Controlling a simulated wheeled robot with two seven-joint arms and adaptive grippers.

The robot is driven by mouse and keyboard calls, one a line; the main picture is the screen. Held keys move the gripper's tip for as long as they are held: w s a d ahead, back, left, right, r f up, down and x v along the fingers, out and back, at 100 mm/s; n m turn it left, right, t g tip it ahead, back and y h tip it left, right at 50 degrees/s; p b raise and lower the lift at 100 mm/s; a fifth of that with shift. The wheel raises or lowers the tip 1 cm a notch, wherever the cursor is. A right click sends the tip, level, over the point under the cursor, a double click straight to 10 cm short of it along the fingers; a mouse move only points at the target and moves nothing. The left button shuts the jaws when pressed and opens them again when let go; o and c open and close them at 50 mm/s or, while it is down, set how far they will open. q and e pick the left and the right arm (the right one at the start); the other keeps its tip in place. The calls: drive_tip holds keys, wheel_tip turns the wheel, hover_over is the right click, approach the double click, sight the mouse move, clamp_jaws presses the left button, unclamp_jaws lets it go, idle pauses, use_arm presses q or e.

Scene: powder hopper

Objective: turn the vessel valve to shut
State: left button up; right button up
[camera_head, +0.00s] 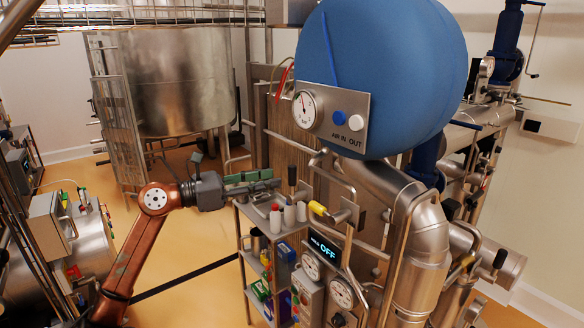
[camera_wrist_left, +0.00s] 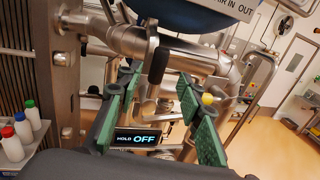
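My left gripper (camera_head: 262,181) comes in from the left above a small shelf unit. Its green fingers stand apart in the left wrist view (camera_wrist_left: 158,100), with nothing held between them. A black lever handle (camera_head: 292,178) stands upright just right of the fingertips, below the blue vessel (camera_head: 395,70). In the left wrist view the black handle (camera_wrist_left: 157,65) shows between and beyond the fingers, apart from them. A yellow-tipped handle (camera_head: 318,208) sits lower right; its yellow tip (camera_wrist_left: 207,99) shows beside the right finger. Which handle is the vessel valve, I cannot tell. My right gripper is not in view.
A display (camera_head: 324,248) reads OFF, with HOLD beside it in the left wrist view. Several bottles (camera_head: 288,215) stand on the shelf unit (camera_head: 240,228) under my gripper. Steel pipes (camera_head: 420,230) crowd the right side. Open floor (camera_head: 190,260) lies at left centre.

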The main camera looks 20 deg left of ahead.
sight(289, 175)
use_arm(q)
drive_tip(key=p+x, duration=0.2)
drive_tip(key=x, duration=0.4)
drive_tip(key=shift+w+d, duration=0.15)
drive_tip(key=shift+w+d+f+p, duration=0.1)
drive_tip(key=shift+w+d+p, duration=0.2)
drive_tip(key=shift+w+p, duration=0.05)
drive_tip(key=shift+c, duration=0.6)
clamp_jaws()
